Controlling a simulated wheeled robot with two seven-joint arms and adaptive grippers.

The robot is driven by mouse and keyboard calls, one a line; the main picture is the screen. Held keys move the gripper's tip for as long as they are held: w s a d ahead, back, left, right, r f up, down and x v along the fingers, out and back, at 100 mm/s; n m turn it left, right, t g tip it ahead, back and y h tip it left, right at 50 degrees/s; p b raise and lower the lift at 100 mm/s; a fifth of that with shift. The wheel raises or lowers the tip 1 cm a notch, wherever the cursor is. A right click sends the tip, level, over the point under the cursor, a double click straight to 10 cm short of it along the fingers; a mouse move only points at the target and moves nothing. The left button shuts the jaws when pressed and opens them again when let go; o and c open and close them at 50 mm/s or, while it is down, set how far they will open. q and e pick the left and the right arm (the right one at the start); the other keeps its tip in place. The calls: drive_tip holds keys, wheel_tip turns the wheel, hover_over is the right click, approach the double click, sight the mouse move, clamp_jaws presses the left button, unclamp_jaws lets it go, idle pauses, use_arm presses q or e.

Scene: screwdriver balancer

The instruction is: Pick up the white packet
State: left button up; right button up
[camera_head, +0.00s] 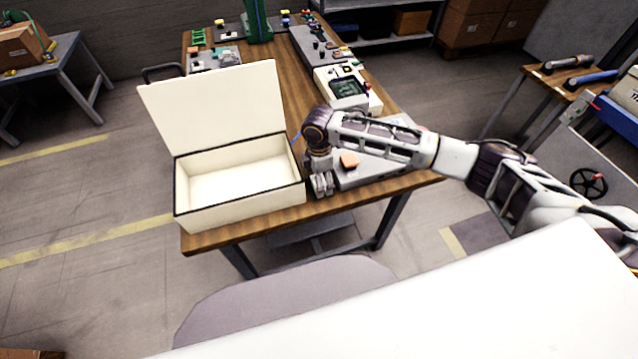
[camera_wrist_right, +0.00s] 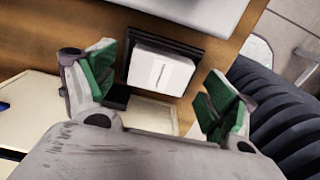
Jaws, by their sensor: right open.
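The white packet (camera_wrist_right: 160,72) is a small pale block with a line of dark print on its face. In the right wrist view it sits in or against a dark holder on the wooden table. My right gripper (camera_wrist_right: 160,90) is open, with its green-padded fingers to the left and right of the packet and apart from it. In the head view my right gripper (camera_head: 322,186) points down at the front of the table, beside the white box; the packet cannot be made out there. My left gripper is not in view.
An open white box (camera_head: 240,184) with a raised lid stands left of my right gripper on the wooden table (camera_head: 215,236). A grey unit with an orange piece (camera_head: 349,160) lies close on the right. A device with a dark screen (camera_head: 348,88) stands behind.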

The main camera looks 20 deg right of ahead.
drive_tip(key=shift+f, duration=0.25)
drive_tip(key=c, duration=1.1)
